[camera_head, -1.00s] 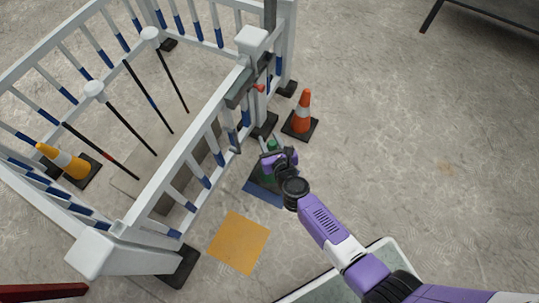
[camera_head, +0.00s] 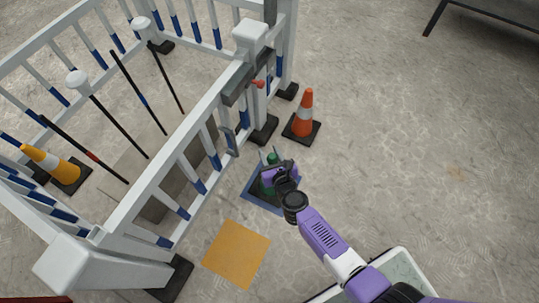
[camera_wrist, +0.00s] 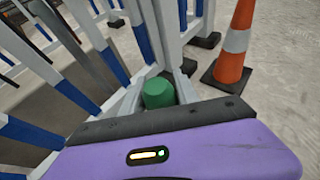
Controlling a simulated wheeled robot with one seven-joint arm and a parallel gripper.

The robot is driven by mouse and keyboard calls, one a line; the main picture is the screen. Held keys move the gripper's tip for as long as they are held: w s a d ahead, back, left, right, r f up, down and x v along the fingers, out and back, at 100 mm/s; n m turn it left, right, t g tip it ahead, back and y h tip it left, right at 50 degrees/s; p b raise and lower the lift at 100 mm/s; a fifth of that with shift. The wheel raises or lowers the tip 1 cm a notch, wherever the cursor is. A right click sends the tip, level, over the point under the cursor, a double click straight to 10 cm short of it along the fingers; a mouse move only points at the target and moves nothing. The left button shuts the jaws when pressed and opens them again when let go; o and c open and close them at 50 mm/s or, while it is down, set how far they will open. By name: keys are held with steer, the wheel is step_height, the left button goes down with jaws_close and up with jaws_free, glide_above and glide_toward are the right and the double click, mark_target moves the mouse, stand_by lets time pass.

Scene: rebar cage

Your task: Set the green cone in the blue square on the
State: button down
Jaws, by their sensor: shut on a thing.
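The green cone (camera_wrist: 158,93) shows its top between my gripper's fingers in the wrist view. In the head view the cone (camera_head: 271,158) is mostly covered by my purple gripper (camera_head: 272,160), which is shut on its upper part. The cone looks upright. Its dark base lies over the blue square (camera_head: 258,204) on the floor, with blue showing along the left and front edges. I cannot tell whether the base touches the floor. My gripper (camera_wrist: 158,80) hides the cone's lower part in the wrist view.
A white and blue railing (camera_head: 160,200) stands close on the left, with a yellow cone (camera_head: 50,163) and dark rods inside. An orange cone (camera_head: 304,115) stands just behind the blue square. An orange-yellow square (camera_head: 236,254) lies empty in front. The floor to the right is clear.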

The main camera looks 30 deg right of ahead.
steer(key=shift+r, duration=0.15)
steer(key=shift+f, duration=0.25)
steer(key=c, duration=0.9)
jaws_free()
steer(key=shift+s+r, duration=0.15)
steer(key=shift+r, duration=0.2)
steer(key=p+v, duration=0.3)
steer(key=v, duration=0.8)
steer(key=shift+s+a+p, duration=0.1)
steer(key=shift+s+p, duration=0.25)
steer(key=shift+p, duration=0.05)
